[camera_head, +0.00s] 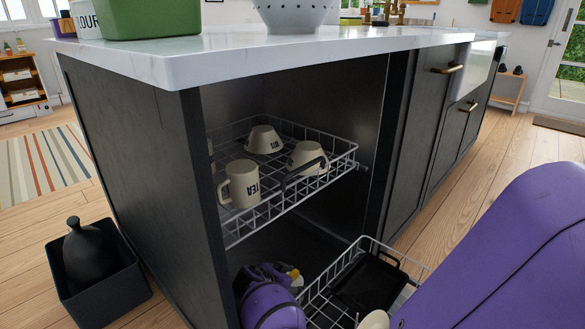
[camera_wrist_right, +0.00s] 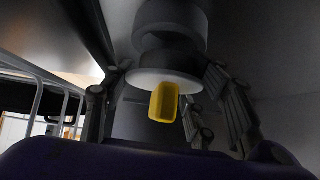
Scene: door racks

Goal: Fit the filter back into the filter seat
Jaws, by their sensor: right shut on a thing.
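In the right wrist view the filter (camera_wrist_right: 168,58) is a dark round body with a pale underside and a yellow tab (camera_wrist_right: 163,102) pointing at the camera. My right gripper (camera_wrist_right: 170,70) is shut on it, one finger on each side. A grey round fitting (camera_wrist_right: 170,18), which looks like the filter seat, is just beyond the filter; I cannot tell whether they touch. In the head view my right gripper (camera_head: 270,292) is low inside the open cabinet, its fingers and the filter mostly hidden. My left gripper is not in view.
The upper wire rack (camera_head: 343,158) holds cream mugs (camera_head: 240,184) above my gripper. A lower wire rack (camera_head: 415,268) with a black tray (camera_head: 368,284) is beside it. The dark cabinet side (camera_head: 140,170) and the white countertop (camera_head: 290,52) bound the space. A dark bin (camera_head: 108,295) stands on the floor outside.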

